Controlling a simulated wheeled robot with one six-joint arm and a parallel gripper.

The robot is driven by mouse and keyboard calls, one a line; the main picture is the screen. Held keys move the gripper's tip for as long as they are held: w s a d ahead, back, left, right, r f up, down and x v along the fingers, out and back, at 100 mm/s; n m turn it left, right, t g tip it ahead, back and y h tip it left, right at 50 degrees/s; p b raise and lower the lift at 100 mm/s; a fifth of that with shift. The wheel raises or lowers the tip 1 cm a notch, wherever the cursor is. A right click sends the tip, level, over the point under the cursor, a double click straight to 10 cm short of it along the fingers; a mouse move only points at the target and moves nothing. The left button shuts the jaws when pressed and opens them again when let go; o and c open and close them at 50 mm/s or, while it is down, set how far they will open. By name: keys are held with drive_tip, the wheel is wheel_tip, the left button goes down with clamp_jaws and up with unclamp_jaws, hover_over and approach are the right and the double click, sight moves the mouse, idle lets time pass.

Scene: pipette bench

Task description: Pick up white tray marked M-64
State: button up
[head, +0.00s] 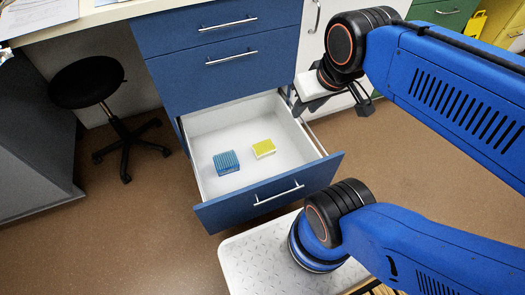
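An open drawer (228,119) with a white inside holds two small racks. One is a low block with a yellow top and pale sides (264,148). The other is a blue block (226,162) to its left and nearer the drawer front. No marking M-64 is readable on either, and I cannot tell which thing is the white tray. My gripper (328,100) is at the right of the drawer, above its right rear side and apart from both blocks. Pale and dark parts show at its end, but its fingers are too unclear to tell whether they are open.
The drawer's blue front (268,196) with a bar handle sticks out into the room. Closed blue drawers (222,62) stand behind it. A black stool (88,82) is at the left, under the bench (110,10). Brown floor (130,225) is clear left of the drawer.

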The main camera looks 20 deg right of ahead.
drive_tip(key=shift+o, duration=0.2)
drive_tip(key=o, duration=1.1)
drive_tip(key=shift+w+f, duration=0.1)
drive_tip(key=shift+w, duration=0.2)
drive_tip(key=shift+c, duration=0.2)
drive_tip(key=o, duration=0.7)
drive_tip(key=shift+g, duration=0.5)
drive_tip(key=w+f, duration=0.1)
drive_tip(key=w, duration=0.1)
drive_tip(key=w+f, duration=0.1)
drive_tip(key=w, duration=0.5)
drive_tip(key=shift+f, duration=0.4)
drive_tip(key=shift+o, duration=0.2)
drive_tip(key=g, duration=0.4)
hover_over(264, 148)
drive_tip(key=shift+n, duration=0.3)
drive_tip(key=f, duration=4.6)
drive_tip(key=shift+s+a+f, duration=0.15)
drive_tip(key=shift+a, duration=0.15)
drive_tip(key=shift+d+f, duration=0.15)
drive_tip(key=shift+f, duration=1.2)
drive_tip(key=shift+d+f, duration=0.1)
drive_tip(key=shift+f, duration=1.25)
